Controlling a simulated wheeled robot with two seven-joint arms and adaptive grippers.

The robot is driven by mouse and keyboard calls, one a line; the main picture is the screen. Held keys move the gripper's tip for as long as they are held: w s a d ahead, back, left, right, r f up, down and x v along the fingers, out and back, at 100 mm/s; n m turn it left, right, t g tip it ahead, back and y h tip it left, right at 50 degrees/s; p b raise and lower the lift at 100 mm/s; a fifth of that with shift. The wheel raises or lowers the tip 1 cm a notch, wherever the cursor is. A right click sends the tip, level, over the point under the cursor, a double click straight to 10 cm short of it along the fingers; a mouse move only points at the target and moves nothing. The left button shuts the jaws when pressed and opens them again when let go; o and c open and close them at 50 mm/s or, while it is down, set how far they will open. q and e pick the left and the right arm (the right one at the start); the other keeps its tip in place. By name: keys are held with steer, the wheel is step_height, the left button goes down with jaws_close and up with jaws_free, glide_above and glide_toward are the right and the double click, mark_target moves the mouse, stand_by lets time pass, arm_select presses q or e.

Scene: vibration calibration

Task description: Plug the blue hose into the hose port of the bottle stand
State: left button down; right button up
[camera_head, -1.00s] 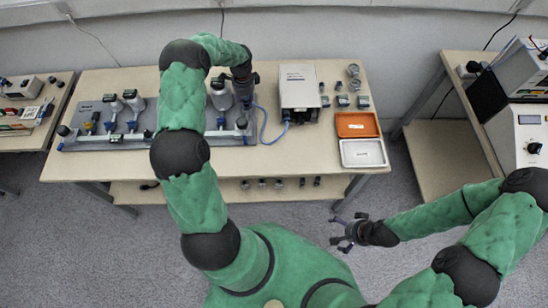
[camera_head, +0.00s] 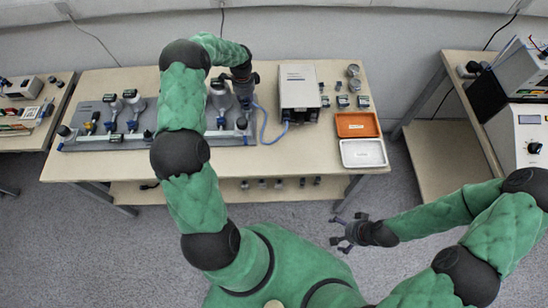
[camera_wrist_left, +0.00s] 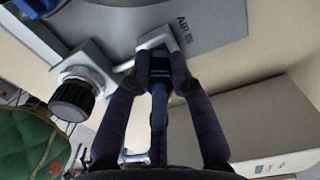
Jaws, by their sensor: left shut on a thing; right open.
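The blue hose (camera_head: 264,128) runs from the white box (camera_head: 299,90) across the table to my left gripper (camera_head: 245,99). In the left wrist view my left gripper (camera_wrist_left: 160,75) is shut on the dark end of the blue hose (camera_wrist_left: 158,120). That end meets a small light block on the grey plate, beside the label "AIR IN"; I cannot tell whether it is seated. The bottle stand (camera_head: 115,140) is a grey plate with several bottles and a front rail, partly hidden by my left arm. My right gripper (camera_head: 350,232) is open and empty in front of the table.
A black knob (camera_wrist_left: 72,100) on a light block stands left of my left gripper in the wrist view. An orange tray (camera_head: 357,124) and a white tray (camera_head: 363,153) lie at the table's right, with small parts behind them.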

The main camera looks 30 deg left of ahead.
mark_target(246, 100)
arm_select(q)
steer(key=shift+w+r, duration=0.15)
steer(key=shift+r, duration=0.1)
steer(key=shift+r+p, duration=0.2)
steer(key=shift+p, duration=0.1)
steer(key=c, duration=1)
jaws_free()
steer(key=shift+r, duration=0.1)
steer(key=shift+r+p, duration=1.5)
steer(key=shift+r, duration=0.85)
